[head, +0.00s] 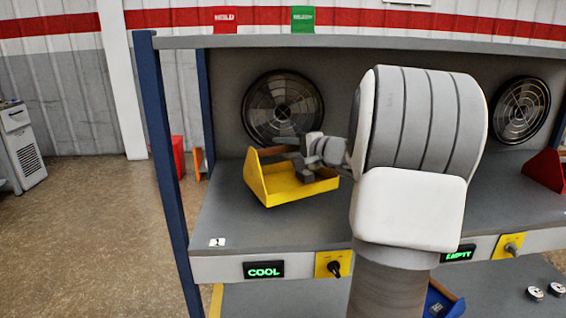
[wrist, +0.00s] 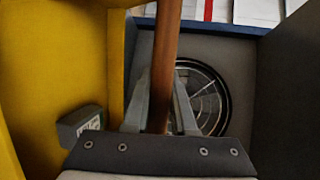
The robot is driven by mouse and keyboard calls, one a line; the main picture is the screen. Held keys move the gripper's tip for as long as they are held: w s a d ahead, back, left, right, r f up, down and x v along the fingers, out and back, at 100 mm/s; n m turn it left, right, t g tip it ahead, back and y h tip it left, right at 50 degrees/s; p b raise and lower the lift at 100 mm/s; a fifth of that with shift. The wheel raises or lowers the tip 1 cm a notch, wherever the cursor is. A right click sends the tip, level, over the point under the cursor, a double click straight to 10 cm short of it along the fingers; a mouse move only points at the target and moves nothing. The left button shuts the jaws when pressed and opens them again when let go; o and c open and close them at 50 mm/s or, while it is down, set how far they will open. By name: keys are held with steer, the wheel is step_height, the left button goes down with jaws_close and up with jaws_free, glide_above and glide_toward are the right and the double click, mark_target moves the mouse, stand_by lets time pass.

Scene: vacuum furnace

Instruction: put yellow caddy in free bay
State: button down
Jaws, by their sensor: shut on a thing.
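The yellow caddy (head: 296,191) is in the left bay of the shelf, turned at an angle; I cannot tell whether it touches the shelf floor. Its brown bar handle (wrist: 164,50) runs between my fingers. My gripper (head: 299,168) is shut on this handle; it also shows in the wrist view (wrist: 160,95). The caddy's yellow wall (wrist: 60,60) fills the left of the wrist view. A small grey block with a pale label (wrist: 82,125) is beside it, apparently inside the caddy. My arm hides the shelf's middle.
The left bay's display (head: 263,270) reads COOL; the right one (head: 458,254) reads EMPTY. A red caddy (head: 547,170) stands at the far right. A blue caddy (head: 441,300) is below. A blue post (head: 168,160) bounds the left side. A round fan grille (head: 283,107) is behind the yellow caddy.

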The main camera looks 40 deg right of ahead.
mark_target(283, 179)
steer(key=shift+f+b, duration=0.4)
steer(key=shift+f, duration=1.25)
steer(key=shift+f, duration=0.2)
steer(key=c, duration=0.7)
jaws_free()
steer(key=shift+c, duration=0.2)
steer(key=shift+r, duration=0.2)
steer(key=p+v, duration=0.1)
steer(key=v, duration=1.1)
steer(key=shift+f, duration=0.2)
